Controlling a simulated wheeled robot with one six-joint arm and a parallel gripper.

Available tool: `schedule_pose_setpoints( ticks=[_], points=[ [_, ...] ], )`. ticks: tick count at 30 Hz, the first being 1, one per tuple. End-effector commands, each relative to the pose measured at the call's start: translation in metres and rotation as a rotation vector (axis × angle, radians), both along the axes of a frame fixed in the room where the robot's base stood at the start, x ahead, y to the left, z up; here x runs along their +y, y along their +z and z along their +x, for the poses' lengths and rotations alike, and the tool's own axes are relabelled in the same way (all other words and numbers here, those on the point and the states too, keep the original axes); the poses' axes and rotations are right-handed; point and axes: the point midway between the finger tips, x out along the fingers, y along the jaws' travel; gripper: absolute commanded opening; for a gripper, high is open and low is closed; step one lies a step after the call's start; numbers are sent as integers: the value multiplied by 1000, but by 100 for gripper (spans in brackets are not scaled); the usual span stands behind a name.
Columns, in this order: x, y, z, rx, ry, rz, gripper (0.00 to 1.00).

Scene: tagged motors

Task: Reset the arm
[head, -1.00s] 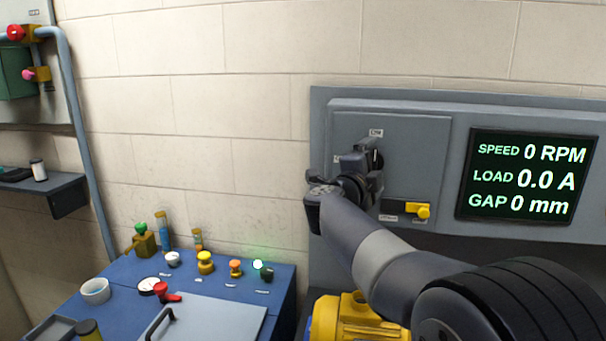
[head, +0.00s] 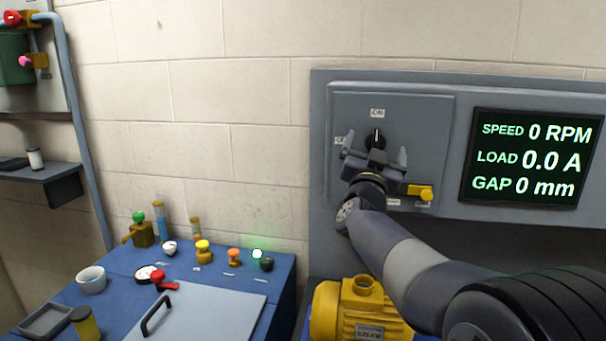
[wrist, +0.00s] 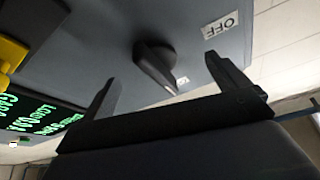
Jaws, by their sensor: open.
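My gripper (head: 374,155) is open and empty in front of the grey panel (head: 420,125), just below a black rotary switch (head: 375,138). The switch's handle points up toward the ON label (head: 377,113) in the head view. In the wrist view the black switch (wrist: 155,67) lies beyond my two spread fingers (wrist: 160,80), apart from them, with the OFF label (wrist: 220,25) beside it. Part of the panel's lower labels is hidden behind my gripper.
A screen (head: 532,158) at the right reads 0 RPM, 0.0 A and 0 mm. A yellow switch (head: 420,192) sits right of my gripper. A yellow motor (head: 358,312) stands below my arm. A blue bench (head: 215,285) with several knobs and a hinged plate (head: 200,312) is at the left.

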Motion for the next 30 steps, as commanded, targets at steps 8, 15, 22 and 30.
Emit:
schedule_pose_setpoints(
  ticks=[8, 15, 22, 30],
  points=[
    [-2, 1, 0, 45, -1, -221, 95],
    [3, -8, -16, 52, 1, -266, 95],
    [4, -9, -22, 52, 1, -265, 95],
    [3, -9, -22, 54, 1, -263, 95]
  ],
)
